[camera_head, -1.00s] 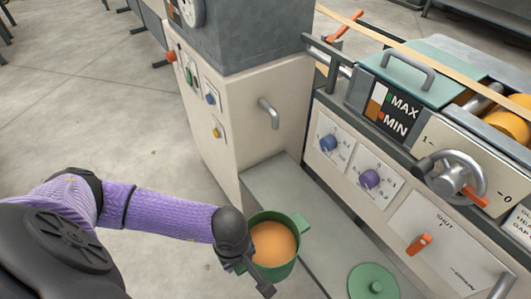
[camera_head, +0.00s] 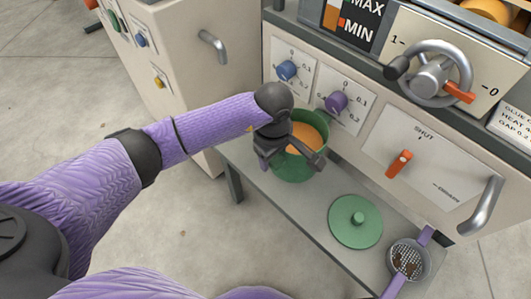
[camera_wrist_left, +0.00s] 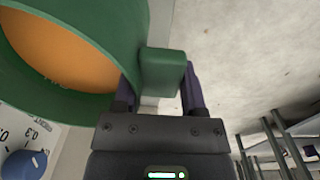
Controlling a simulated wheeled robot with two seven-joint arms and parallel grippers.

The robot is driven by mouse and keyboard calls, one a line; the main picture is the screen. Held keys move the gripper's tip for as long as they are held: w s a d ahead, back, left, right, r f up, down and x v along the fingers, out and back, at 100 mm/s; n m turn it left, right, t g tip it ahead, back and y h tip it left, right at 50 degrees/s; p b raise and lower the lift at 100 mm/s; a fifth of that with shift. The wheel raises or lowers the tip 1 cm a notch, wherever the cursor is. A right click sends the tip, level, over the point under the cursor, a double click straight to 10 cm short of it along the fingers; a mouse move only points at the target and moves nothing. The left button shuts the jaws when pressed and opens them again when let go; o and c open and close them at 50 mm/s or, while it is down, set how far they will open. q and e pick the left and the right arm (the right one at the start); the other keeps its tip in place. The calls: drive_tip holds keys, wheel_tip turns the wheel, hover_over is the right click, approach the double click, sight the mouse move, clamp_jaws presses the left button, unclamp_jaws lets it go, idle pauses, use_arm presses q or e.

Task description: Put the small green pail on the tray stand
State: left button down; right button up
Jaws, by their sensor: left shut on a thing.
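The small green pail (camera_head: 297,173) holds an orange fill and looks upright. My left gripper (camera_head: 292,154) is shut on the pail's side lug, which shows between the fingers in the left wrist view (camera_wrist_left: 163,72). In the head view the pail appears over the left part of the grey tray stand (camera_head: 262,187), close to the machine front. The gripper hides part of the pail. I cannot tell whether its base touches the stand. My right gripper is not in view.
A round green lid (camera_head: 355,222) lies on the stand, right of the pail. A strainer (camera_head: 408,258) with purple handles is at the stand's right end. The machine front behind carries a blue knob (camera_head: 287,70), a purple knob (camera_head: 336,102) and an orange switch (camera_head: 399,164).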

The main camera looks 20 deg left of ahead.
use_arm(q)
wheel_tip(320, 180, down, 6)
drive_tip(key=b, duration=0.4)
drive_tip(key=shift+w+d+f, duration=0.1)
drive_tip(key=shift+w+f, duration=0.05)
drive_tip(key=shift+f, duration=0.05)
drive_tip(key=shift+w+r, duration=0.1)
drive_tip(key=shift+r, duration=0.25)
drive_tip(key=shift+c, duration=0.7)
unclamp_jaws()
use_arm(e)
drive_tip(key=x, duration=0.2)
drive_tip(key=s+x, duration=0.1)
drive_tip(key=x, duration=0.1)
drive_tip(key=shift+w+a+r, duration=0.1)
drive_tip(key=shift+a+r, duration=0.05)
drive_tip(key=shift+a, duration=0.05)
use_arm(q)
drive_tip(key=shift+r, duration=0.1)
wheel_tip(320, 180, up, 12)
drive_tip(key=p, duration=0.7)
drive_tip(key=shift+f, duration=0.25)
drive_tip(key=shift+r, duration=0.2)
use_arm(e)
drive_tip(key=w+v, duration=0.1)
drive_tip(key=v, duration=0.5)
use_arm(q)
drive_tip(key=shift+f, duration=0.1)
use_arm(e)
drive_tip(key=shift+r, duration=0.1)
